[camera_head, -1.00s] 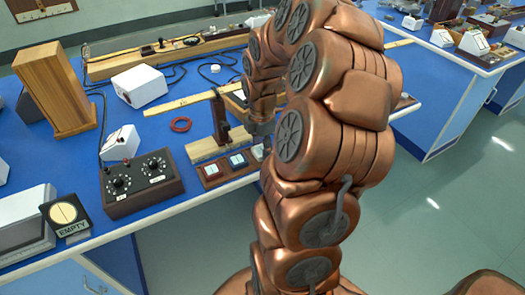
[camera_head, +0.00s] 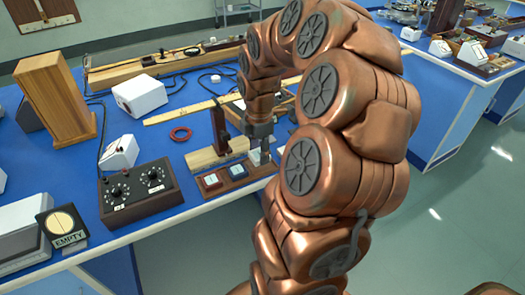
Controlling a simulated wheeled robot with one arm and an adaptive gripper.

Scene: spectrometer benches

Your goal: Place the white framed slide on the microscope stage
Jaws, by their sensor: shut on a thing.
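My gripper (camera_head: 260,150) points down over the right end of a brown slide rack (camera_head: 224,186) at the bench's front edge. It is shut on a small white piece that looks like the white framed slide (camera_head: 255,158), which is mostly hidden by the fingers. I cannot tell whether the slide is clear of the rack.
A dark upright post (camera_head: 220,130) stands just left of my gripper, by a wooden block (camera_head: 205,158). A control box with two dials (camera_head: 140,190) sits left of the rack. My arm hides the bench to the right.

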